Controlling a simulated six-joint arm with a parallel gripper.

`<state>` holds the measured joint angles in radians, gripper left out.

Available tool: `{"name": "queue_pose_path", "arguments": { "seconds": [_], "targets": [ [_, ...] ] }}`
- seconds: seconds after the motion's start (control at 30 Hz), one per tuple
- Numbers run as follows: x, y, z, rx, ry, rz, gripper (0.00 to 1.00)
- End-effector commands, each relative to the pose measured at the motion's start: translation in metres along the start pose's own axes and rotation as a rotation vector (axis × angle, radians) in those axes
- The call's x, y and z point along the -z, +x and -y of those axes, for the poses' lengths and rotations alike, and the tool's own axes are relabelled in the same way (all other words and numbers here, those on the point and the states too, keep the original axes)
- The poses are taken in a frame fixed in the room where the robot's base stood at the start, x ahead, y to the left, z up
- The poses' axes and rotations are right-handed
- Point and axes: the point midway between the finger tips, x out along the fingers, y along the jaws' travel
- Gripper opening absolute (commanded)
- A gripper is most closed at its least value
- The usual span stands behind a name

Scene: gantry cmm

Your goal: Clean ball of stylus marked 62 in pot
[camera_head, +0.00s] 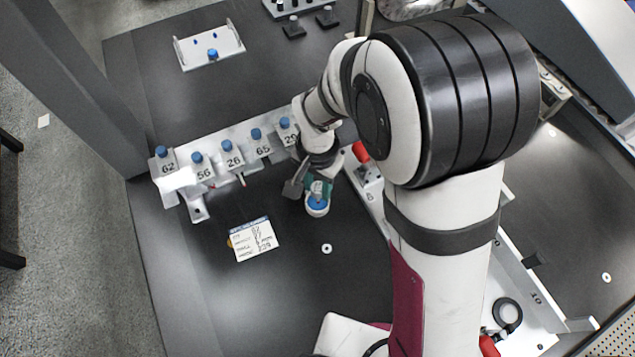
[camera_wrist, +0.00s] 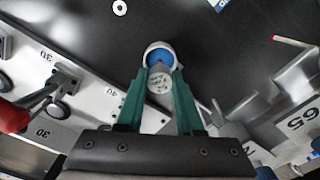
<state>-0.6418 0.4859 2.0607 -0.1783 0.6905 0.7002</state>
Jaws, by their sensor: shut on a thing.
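My gripper (camera_wrist: 158,92), with green fingers, is shut on a small grey round piece (camera_wrist: 159,79) with dark marks too small to read. The piece is over a white-rimmed pot with a blue inside (camera_wrist: 152,48). In the head view, my gripper (camera_head: 318,187) is low over the table, with the blue and white pot (camera_head: 317,208) just below it.
The rack (camera_head: 199,211) has several numbered places, at the left and behind my gripper. A written card (camera_head: 254,240) lies left of the pot, and a small white ring (camera_head: 326,249) lies in front. A red-knobbed fixture (camera_head: 361,152) is close right.

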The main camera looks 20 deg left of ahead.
Motion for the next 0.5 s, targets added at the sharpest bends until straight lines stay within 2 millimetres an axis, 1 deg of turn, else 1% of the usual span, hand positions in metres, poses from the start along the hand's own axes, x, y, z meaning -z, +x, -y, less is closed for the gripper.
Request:
{"name": "queue_pose_path", "arguments": {
  "seconds": [0.07, 0.27, 0.5],
  "targets": [
    [0.000, 0.001, 0.000, -0.001, -0.031, 0.001, 0.00],
    [0.000, -0.001, 0.000, -0.001, -0.029, 0.000, 0.00],
    [0.001, -0.026, 0.001, 0.003, -0.028, -0.002, 0.00]
  ]
}}
